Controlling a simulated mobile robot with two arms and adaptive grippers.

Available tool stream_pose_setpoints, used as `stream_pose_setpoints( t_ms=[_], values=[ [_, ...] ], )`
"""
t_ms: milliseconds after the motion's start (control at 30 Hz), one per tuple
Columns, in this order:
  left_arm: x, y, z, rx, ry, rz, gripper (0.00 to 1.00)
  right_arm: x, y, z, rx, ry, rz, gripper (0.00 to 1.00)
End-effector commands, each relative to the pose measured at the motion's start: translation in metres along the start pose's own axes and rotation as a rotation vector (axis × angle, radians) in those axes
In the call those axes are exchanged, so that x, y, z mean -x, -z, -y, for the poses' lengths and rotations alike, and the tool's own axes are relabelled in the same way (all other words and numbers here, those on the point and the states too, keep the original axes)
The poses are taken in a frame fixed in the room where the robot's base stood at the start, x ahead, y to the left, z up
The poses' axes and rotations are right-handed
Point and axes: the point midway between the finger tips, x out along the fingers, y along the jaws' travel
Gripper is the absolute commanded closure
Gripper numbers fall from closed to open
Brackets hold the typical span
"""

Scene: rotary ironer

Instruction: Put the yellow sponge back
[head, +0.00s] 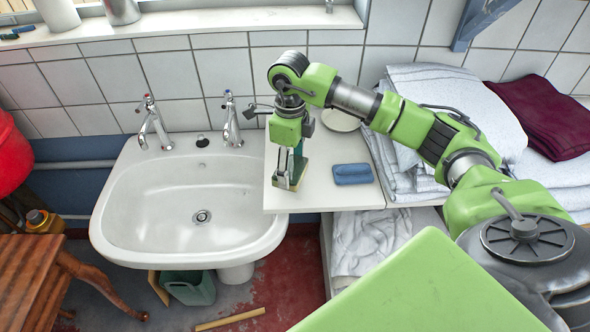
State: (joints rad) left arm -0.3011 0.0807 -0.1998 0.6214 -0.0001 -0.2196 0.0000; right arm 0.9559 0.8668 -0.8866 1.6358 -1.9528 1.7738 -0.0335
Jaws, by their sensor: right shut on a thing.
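My right gripper (287,184) points down over the white shelf (325,198) beside the sink. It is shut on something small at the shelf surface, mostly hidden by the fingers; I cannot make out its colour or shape. A dark green upright thing (299,168) shows right behind the fingers; I cannot tell whether it touches them. No yellow sponge is clearly visible. A blue sponge-like block (352,174) lies flat on the shelf, to the right of the gripper and apart from it. My left gripper is not in view.
A white sink (148,215) with two taps stands left of the shelf. A round white dish (341,121) is at the back, partly behind my arm. Folded white towels (440,85) and a dark red cloth (545,115) are stacked right. Clear shelf surface lies in front of the blue block.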

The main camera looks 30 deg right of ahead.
Motion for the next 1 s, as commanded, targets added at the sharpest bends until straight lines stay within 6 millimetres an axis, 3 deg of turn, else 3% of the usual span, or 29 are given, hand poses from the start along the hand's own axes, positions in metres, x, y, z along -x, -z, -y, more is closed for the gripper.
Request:
stream_pose_setpoints(
  t_ms=[233,433,767,800,833,1000],
  values=[
    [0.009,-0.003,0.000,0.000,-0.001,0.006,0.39,-0.018,0.007,0.014,-0.002,-0.001,-0.003,0.52],
    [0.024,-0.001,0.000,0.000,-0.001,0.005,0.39,-0.043,0.006,0.012,0.001,-0.002,-0.002,0.52],
    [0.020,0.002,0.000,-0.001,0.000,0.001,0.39,-0.049,0.005,0.012,0.001,0.000,0.000,0.52],
    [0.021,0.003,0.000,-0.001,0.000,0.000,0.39,-0.048,0.005,0.012,0.001,0.000,0.001,0.27],
    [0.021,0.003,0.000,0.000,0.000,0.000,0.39,-0.048,0.005,0.012,0.001,0.000,0.001,0.20],
    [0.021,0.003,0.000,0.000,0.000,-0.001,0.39,-0.048,0.005,0.012,0.001,0.000,0.001,0.18]
  ],
)
